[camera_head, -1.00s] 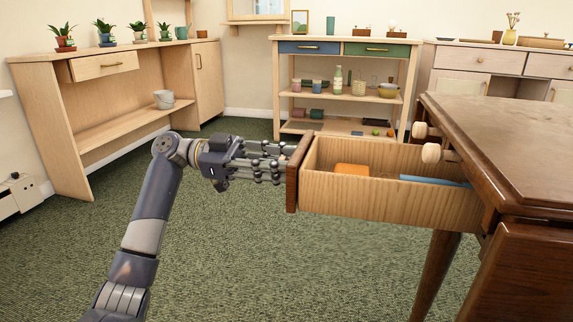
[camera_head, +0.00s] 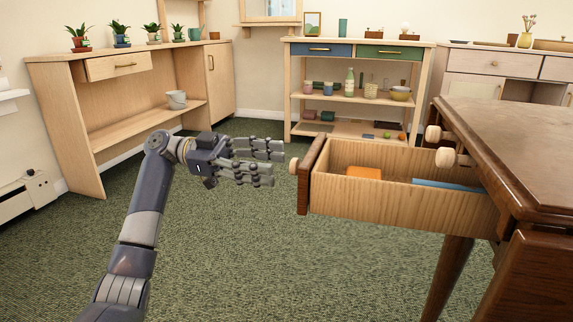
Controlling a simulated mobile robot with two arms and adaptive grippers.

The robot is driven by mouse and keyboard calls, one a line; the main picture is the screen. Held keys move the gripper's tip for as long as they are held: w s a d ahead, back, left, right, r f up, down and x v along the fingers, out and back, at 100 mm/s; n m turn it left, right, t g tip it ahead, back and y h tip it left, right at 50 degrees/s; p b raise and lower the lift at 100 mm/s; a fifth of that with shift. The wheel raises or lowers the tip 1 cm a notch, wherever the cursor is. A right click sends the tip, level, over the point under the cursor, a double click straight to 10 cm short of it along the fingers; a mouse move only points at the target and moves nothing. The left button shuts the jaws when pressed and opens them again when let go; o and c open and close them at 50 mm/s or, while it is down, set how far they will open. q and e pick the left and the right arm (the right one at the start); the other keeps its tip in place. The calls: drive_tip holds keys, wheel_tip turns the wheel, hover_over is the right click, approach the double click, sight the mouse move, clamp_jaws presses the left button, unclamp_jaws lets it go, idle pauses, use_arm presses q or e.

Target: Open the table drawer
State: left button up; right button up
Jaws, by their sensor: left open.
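The table drawer (camera_head: 400,205) stands pulled well out of the dark wooden table (camera_head: 510,130), at the right of the head view. Its dark front panel (camera_head: 306,175) faces left and bears a pale round knob (camera_head: 294,166). An orange item (camera_head: 363,172) and a blue item (camera_head: 446,185) lie inside the drawer. My left gripper (camera_head: 280,164) is open and empty, just left of the knob and apart from it. My right gripper is not in view.
Two pale knobs (camera_head: 447,157) stick out at the table's edge, above the drawer. A wooden shelf unit (camera_head: 340,95) with two closed drawers stands at the back. A pale cabinet (camera_head: 70,115) with potted plants stands at the left. The green carpet is clear.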

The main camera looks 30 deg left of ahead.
use_arm(q)
drive_tip(key=v, duration=0.6)
drive_tip(key=shift+a, duration=0.3)
drive_tip(key=shift+s, duration=0.1)
